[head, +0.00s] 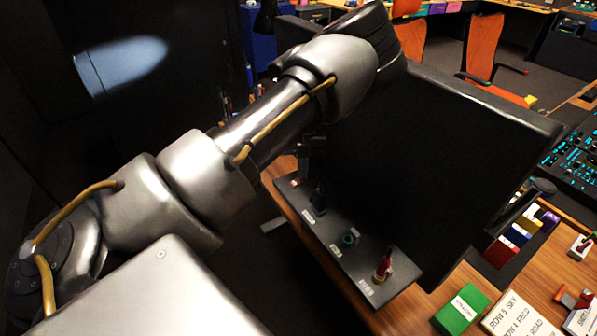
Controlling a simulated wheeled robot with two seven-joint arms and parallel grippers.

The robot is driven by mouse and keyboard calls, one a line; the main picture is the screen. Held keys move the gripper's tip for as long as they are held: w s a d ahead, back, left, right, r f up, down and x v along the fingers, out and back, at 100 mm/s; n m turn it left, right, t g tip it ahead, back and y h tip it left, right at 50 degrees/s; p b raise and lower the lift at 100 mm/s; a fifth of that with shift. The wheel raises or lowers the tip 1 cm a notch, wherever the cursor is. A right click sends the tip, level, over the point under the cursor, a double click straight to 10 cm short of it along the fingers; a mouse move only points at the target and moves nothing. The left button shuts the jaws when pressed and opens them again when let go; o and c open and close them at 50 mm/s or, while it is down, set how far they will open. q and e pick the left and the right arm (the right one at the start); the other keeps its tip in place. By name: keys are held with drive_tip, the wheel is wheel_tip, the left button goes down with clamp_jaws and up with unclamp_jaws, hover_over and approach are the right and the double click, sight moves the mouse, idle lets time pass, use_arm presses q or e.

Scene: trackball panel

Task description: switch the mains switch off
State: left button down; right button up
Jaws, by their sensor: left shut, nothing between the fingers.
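A dark control panel (330,232) lies along the edge of the wooden desk. It carries a red-topped switch (383,266) at its near end, a teal knob (348,240) in the middle and a dark control (319,198) farther back. Small pale labels sit beside them, too small to read, so I cannot tell for sure which one is the mains switch. My left gripper (306,170) is dark, shut and empty over the far end of the panel, partly hidden by my own arm. It is apart from the red-topped switch. My right gripper is not in view.
A large black screen (420,170) stands just right of the panel. A green box (462,308) and lettered cards (520,318) lie on the desk at the lower right. Orange chairs (484,45) stand behind. My left arm covers much of the left side.

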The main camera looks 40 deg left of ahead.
use_arm(q)
drive_tip(key=shift+f, duration=0.3)
drive_tip(key=shift+r, duration=0.15)
wheel_tip(320, 180, up, 7)
drive_tip(key=p, duration=0.5)
drive_tip(key=shift+s+f, duration=0.15)
drive_tip(key=shift+f, duration=0.05)
idle(0.6)
